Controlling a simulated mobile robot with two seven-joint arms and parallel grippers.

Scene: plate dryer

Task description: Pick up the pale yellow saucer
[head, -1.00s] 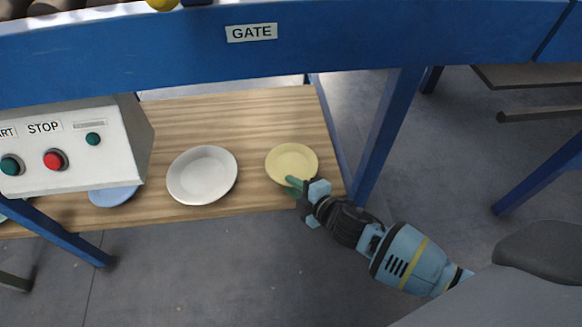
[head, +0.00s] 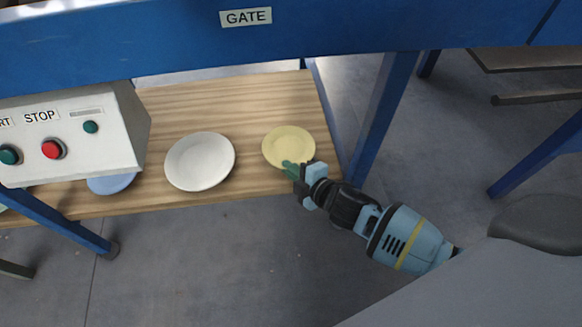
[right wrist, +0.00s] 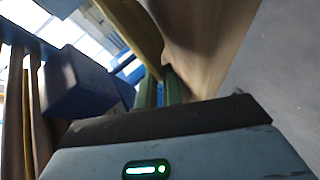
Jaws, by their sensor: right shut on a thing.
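The pale yellow saucer (head: 289,146) is at the right end of the wooden shelf in the head view. My right gripper (head: 290,168) comes from the lower right, with its green fingertips shut on the saucer's near edge. In the right wrist view the green fingers (right wrist: 160,88) meet the saucer's yellowish edge (right wrist: 132,38). I cannot tell whether the saucer is clear of the shelf. My left gripper is not in view.
A white plate (head: 200,161) lies left of the saucer, and a blue plate (head: 110,184) is partly hidden under the control box (head: 78,140). The wooden shelf (head: 240,100) sits below the blue GATE beam (head: 330,35). A blue leg (head: 378,125) stands close right.

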